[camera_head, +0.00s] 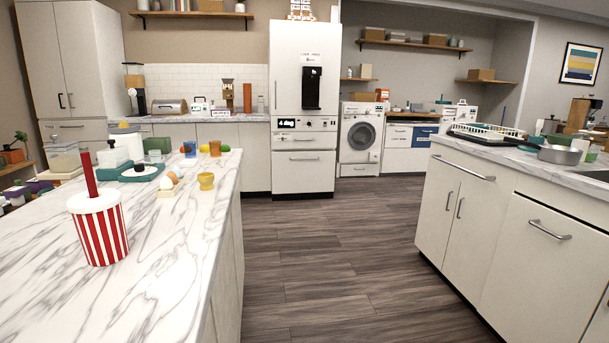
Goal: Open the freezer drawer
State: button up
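A tall white fridge-freezer (283,75) stands against the far wall, left of centre. Its upper door has a black dispenser (312,88), and a control strip with a small lit display (287,123) runs below. Under the strip are shut drawer fronts. The lower, larger one, which looks like the freezer drawer (303,175), has a horizontal bar handle (304,158) near its top edge. It appears fully shut. My gripper is not in view, and nothing shows as held.
A marble island (150,270) with a red-striped cup (98,228) and small items fills the left foreground. A white counter with cabinets (510,215) stands right. Clear dark wood floor (330,250) runs between them towards the fridge. A washing machine (361,138) stands right of it.

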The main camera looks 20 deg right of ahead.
aim_at(303, 170)
jog(key=i+l+z, duration=0.1)
jog(key=l, duration=0.25)
jog(key=i+l+z, duration=0.15)
jog(key=l, duration=0.2)
jog(key=l+z, duration=0.1)
jog(key=l, duration=0.25)
jog(key=i+l, duration=0.3)
jog(key=i, duration=0.2)
jog(key=i+l+z, duration=0.1)
jog(key=i+l, duration=0.2)
jog(key=i, duration=0.15)
jog(key=i+l+z, duration=0.1)
jog(key=i+l, duration=0.15)
jog(key=i, duration=0.25)
jog(key=i+u, duration=0.1)
jog(key=i, duration=1.6)
jog(key=i+l, duration=0.2)
jog(key=i, duration=1.5)
jog(key=i+j+u, duration=0.25)
jog(key=i, duration=0.6)
jog(key=i+j+u, duration=0.1)
jog(key=i+u, duration=0.15)
jog(key=i, duration=0.6)
jog(key=i+j+z, duration=0.1)
jog(key=i, duration=0.3)
jog(key=j, duration=0.1)
